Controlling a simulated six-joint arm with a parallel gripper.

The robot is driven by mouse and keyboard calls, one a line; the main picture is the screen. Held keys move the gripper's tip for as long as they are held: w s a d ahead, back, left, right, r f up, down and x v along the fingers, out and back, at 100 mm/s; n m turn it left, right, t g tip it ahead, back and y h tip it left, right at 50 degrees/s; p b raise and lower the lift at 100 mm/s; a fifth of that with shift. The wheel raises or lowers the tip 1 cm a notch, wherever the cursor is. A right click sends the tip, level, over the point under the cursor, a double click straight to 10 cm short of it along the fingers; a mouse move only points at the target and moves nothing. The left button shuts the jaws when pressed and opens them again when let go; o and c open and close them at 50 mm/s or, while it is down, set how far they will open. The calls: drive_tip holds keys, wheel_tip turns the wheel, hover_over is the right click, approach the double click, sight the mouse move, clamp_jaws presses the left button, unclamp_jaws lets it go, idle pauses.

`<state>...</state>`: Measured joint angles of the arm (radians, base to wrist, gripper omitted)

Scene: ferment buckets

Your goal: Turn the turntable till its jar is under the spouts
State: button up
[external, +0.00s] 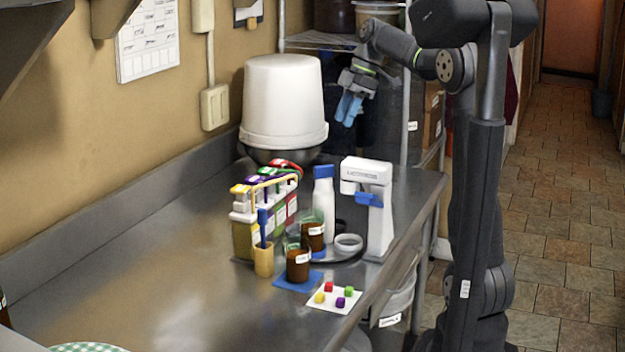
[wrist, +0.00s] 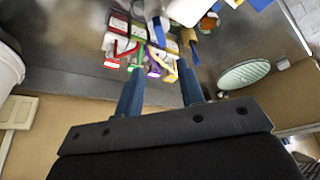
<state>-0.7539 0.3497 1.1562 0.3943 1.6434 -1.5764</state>
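My gripper (external: 348,108) hangs high above the back of the counter, clear of everything. Its two blue fingers are apart and empty in the wrist view (wrist: 159,68). A dark round plate (external: 345,260), seemingly the turntable, lies low on the counter and is partly hidden. A brown jar with a white label (external: 313,240) stands at its left side; I cannot tell exactly how it rests there. A rack of several bottles (external: 243,215) with yellow, green, purple and red spouts stands to the left. The coloured spouts (wrist: 130,50) also show beyond my fingertips in the wrist view.
A second brown jar (external: 298,268) stands on a blue mat. A white card with coloured cubes (external: 318,302) lies in front. A white bottle (external: 324,205), white device (external: 380,235) and big white bucket (external: 284,95) stand behind. The counter's left front is mostly clear.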

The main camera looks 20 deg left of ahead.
sight(325, 166)
drive_tip(key=x, duration=1.3)
drive_tip(key=shift+s+a+f, duration=0.1)
drive_tip(key=shift+f, duration=0.15)
drive_tip(key=shift+c, duration=0.3)
clamp_jaws()
